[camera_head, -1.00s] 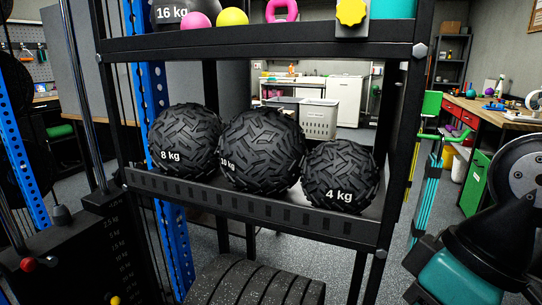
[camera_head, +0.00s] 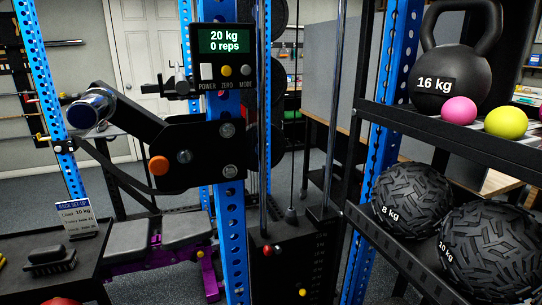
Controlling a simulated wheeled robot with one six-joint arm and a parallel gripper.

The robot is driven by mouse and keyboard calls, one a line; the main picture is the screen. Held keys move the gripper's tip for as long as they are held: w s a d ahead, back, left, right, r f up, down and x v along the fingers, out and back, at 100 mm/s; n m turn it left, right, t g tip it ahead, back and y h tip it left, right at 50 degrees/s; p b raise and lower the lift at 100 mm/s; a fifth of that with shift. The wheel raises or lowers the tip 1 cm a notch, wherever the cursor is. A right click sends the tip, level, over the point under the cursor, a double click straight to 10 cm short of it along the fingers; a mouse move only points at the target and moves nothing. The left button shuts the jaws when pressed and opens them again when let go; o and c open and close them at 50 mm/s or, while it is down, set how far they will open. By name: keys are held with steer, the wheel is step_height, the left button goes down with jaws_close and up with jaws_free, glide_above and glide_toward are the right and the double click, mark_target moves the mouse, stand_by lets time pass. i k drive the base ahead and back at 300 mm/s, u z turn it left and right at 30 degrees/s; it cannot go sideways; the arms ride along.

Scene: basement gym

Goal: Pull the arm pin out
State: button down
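A black lever arm (camera_head: 135,118) with a shiny round sleeve end is fixed to a blue perforated upright (camera_head: 231,240) by a black bracket (camera_head: 205,150). An orange round knob (camera_head: 158,165) sits on the bracket's lower left; it looks like a pin's head, and any shaft is hidden. Grey bolt heads show on the bracket. A red knob (camera_head: 267,250) and a yellow knob (camera_head: 303,292) are lower, at the weight stack. Which knob is the arm pin is not labelled. My gripper is not in view.
A display box (camera_head: 224,52) reads 20 kg, 0 reps above the bracket. A rack shelf (camera_head: 400,262) with black balls and a kettlebell (camera_head: 455,60) stands at right. A dark table (camera_head: 30,285) with a brush and sign is at lower left, near a grey-purple bench (camera_head: 160,240).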

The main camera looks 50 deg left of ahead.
mark_target(158, 165)
steer(key=u, duration=3.2)
steer(key=k, duration=0.7)
steer(key=z, duration=0.5)
steer(key=i, duration=0.45)
